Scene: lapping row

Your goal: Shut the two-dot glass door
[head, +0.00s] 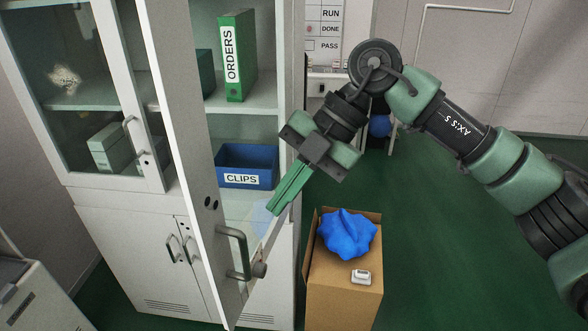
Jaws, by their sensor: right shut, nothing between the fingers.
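The two-dot glass door (209,218) stands open, swung out from the tall white cabinet toward me. Two dark dots show on its white frame, above a grey bar handle (243,252) and a round knob. My right gripper (273,209) is shut and empty, its green fingers pointing down and left. In the picture it lies right of the dots and above the handle, over the glass area; I cannot tell whether it touches the glass. My left gripper is not in view.
The cabinet holds a green ORDERS binder (236,55) and a blue CLIPS bin (247,168). Its left glass door (153,150) is shut. A cardboard box (340,290) with a blue cloth (347,233) and small white item stands right of the cabinet. Green floor is clear farther right.

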